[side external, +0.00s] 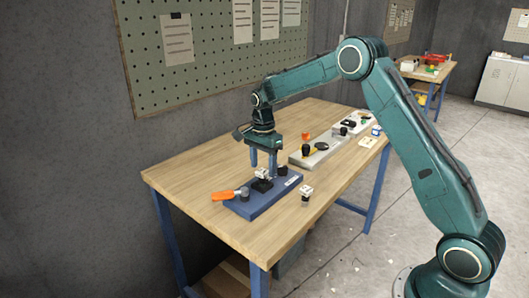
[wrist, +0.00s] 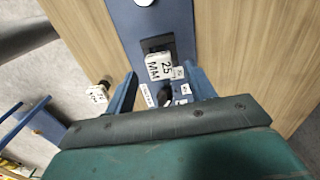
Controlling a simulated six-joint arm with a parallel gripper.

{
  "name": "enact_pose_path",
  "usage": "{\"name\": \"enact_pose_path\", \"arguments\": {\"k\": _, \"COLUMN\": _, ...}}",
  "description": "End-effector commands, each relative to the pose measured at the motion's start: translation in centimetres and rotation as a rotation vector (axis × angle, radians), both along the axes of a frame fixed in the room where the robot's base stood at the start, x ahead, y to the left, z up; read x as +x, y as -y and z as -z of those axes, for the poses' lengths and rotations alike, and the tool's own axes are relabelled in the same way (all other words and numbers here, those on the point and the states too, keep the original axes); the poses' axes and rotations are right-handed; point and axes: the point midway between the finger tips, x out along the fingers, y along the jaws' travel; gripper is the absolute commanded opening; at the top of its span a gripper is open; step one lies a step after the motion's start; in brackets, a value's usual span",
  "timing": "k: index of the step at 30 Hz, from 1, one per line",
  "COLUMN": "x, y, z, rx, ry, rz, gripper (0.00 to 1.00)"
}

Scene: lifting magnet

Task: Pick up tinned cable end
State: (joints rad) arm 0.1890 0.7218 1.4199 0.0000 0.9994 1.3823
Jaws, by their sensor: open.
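My gripper (side external: 263,169) is open above the blue base plate (side external: 262,203), fingers pointing down. A small white block (side external: 263,173) sits on a black holder on the plate, close below the fingertips. In the wrist view this block (wrist: 160,66) reads "25 MM" and shows between the open fingers (wrist: 160,74); I cannot tell if they touch it. A second small white-and-dark piece (side external: 306,193) stands on the bench right of the plate. In the wrist view it (wrist: 97,94) lies outside the left finger, with lettering. I cannot tell which piece is the tinned cable end.
A pale tray (side external: 312,157) with dark parts lies behind, near an orange piece (side external: 306,135). The wooden bench (side external: 190,177) is clear at left.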

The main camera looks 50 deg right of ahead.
Motion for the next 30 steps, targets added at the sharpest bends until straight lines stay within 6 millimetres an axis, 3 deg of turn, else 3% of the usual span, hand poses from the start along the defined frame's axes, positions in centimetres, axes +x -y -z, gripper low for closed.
{"name": "enact_pose_path", "arguments": {"k": 9, "x": 0.1, "y": -0.2, "z": 3.3, "rx": 0.000, "ry": -0.002, "rz": -0.001, "gripper": 0.55}}
{"name": "enact_pose_path", "arguments": {"k": 26, "x": 0.1, "y": -0.2, "z": 3.6, "rx": -0.001, "ry": -0.002, "rz": -0.001, "gripper": 0.55}}
{"name": "enact_pose_path", "arguments": {"k": 30, "x": 0.1, "y": -0.2, "z": 3.6, "rx": -0.001, "ry": -0.002, "rz": -0.001, "gripper": 0.31}}
